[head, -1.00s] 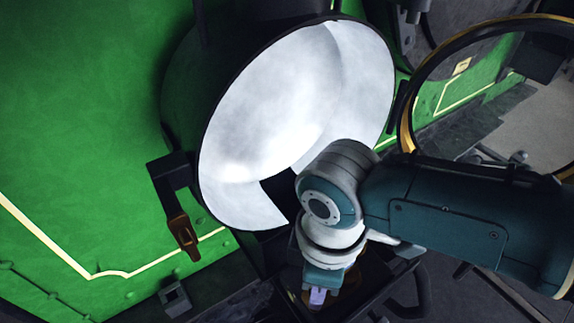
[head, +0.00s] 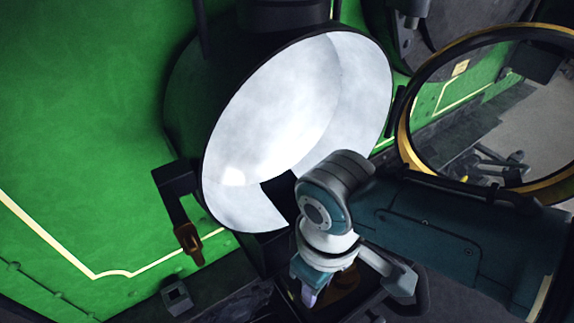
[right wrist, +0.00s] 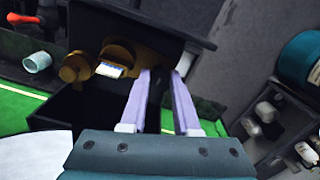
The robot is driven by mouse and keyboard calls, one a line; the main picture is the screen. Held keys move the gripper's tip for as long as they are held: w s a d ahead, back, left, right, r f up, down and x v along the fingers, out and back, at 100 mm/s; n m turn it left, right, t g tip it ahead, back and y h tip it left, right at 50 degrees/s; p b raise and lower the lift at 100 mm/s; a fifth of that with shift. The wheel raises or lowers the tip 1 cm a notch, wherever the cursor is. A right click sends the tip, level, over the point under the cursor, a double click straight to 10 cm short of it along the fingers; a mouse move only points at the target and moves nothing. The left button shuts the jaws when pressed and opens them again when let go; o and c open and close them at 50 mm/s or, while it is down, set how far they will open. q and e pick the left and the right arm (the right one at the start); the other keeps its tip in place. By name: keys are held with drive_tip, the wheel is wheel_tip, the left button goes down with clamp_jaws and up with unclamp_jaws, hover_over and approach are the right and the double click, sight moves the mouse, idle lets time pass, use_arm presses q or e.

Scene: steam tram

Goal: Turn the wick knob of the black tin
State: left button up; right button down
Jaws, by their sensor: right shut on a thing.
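The black tin (right wrist: 115,20) shows in the right wrist view as a dark flat-sided body with brass burner parts (right wrist: 75,67) and a small white piece (right wrist: 110,70) beside them. In the head view the brass (head: 345,286) shows below the lamp, partly covered by my wrist. My right gripper (right wrist: 161,75) has its two pale lilac fingers reaching to the brass and dark part of the tin, a small gap between them. It is shut on the wick knob, which is mostly hidden between the fingertips. In the head view my right gripper (head: 308,297) points down. My left gripper is not in view.
A big lamp housing with a white reflector (head: 270,115) stands just above my right wrist. A green panel (head: 90,110) fills the left, with a brown-handled lever (head: 188,240). A brass-rimmed round glass door (head: 403,150) hangs open close to my right arm.

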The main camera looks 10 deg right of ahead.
drive_tip(key=c, duration=0.6)
unclamp_jaws()
drive_tip(key=shift+c, duration=0.2)
